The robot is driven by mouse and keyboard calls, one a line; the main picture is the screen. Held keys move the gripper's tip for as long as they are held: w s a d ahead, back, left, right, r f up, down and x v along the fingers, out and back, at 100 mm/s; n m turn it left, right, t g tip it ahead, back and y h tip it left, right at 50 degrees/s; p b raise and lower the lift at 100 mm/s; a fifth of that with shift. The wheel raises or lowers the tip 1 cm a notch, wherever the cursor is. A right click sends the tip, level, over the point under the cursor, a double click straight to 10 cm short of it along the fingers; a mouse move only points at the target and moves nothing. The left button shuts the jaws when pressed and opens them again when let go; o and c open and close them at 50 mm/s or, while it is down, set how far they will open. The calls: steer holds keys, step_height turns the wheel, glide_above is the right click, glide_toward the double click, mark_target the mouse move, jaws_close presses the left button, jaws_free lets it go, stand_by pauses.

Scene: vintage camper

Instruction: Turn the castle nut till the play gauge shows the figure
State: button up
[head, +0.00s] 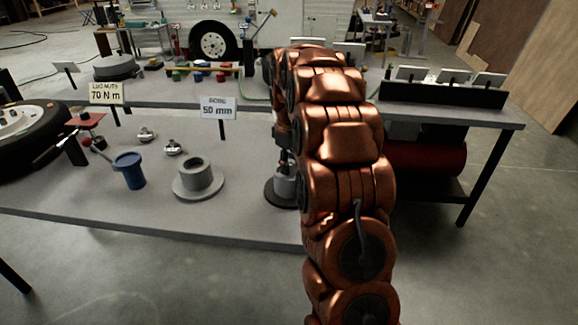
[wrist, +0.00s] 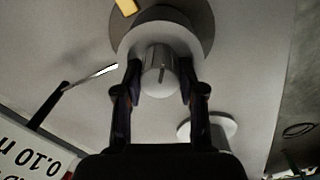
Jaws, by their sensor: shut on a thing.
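In the wrist view, my gripper (wrist: 160,68) has its two dark fingers on either side of a grey slotted cylinder, the castle nut (wrist: 158,82), and is shut on it. The nut sits at the middle of a pale round hub (wrist: 130,42) on a darker disc (wrist: 205,22). In the head view, the hub (head: 286,188) stands on its dark disc near the bench's front edge. My copper arm hides most of my gripper and the nut there. A thin pale pointer (wrist: 92,77) on a dark holder lies left of the hub; I cannot tell whether it is the play gauge.
A white sign (wrist: 32,155) reading 0.10, partly cut off, is at lower left in the wrist view. On the bench (head: 120,215) are a grey flanged hub (head: 198,180), a blue cup (head: 129,171) and a tyre (head: 28,140). A black rack (head: 440,95) stands right of my arm.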

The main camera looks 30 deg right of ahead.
steer(key=shift+n, duration=0.6)
steer(key=o, duration=1.1)
steer(key=shift+o, duration=0.2)
steer(key=shift+r, duration=0.15)
step_height(320, 180, up, 12)
steer(key=shift+a, duration=0.15)
